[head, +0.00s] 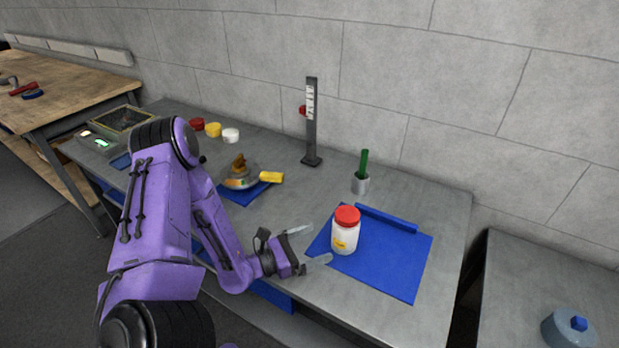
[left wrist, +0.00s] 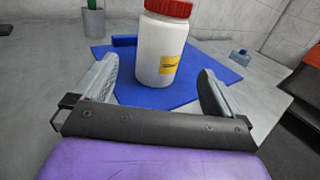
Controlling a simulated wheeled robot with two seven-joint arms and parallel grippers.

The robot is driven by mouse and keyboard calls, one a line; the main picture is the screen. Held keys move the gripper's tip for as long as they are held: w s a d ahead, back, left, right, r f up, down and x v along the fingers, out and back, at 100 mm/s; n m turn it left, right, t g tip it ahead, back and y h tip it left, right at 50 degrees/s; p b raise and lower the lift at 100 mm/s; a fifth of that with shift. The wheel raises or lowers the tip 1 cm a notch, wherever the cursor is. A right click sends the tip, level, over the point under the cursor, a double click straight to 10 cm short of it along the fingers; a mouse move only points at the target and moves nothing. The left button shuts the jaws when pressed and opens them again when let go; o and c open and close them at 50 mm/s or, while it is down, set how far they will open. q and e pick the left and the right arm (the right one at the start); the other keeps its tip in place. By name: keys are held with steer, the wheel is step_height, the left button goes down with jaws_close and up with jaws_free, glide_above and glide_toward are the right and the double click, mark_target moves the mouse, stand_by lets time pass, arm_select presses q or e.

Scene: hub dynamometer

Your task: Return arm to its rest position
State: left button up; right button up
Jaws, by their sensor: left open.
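My left arm is purple and reaches in from the left over the grey table. My left gripper (head: 309,245) is open and empty, low over the table at the left edge of the blue mat (head: 395,262). In the left wrist view its two fingers (left wrist: 158,88) stand wide apart. A white jar (head: 345,238) with a red lid (head: 347,216) and a yellow label stands upright on the mat, a little beyond the fingertips and apart from them. The jar also shows in the left wrist view (left wrist: 158,50). My right gripper is not in view.
A blue bar (head: 386,218) lies along the mat's back edge. A grey cup (head: 360,184) with a green rod and a dark upright gauge (head: 312,120) stand behind. Several small lidded pots (head: 213,129) are at the back left. A side table (head: 510,300) is at the right.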

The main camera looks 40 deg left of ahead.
arm_select(q)
steer(key=shift+s+a, duration=0.1)
steer(key=shift+s, duration=0.3)
steer(key=shift+r, duration=0.1)
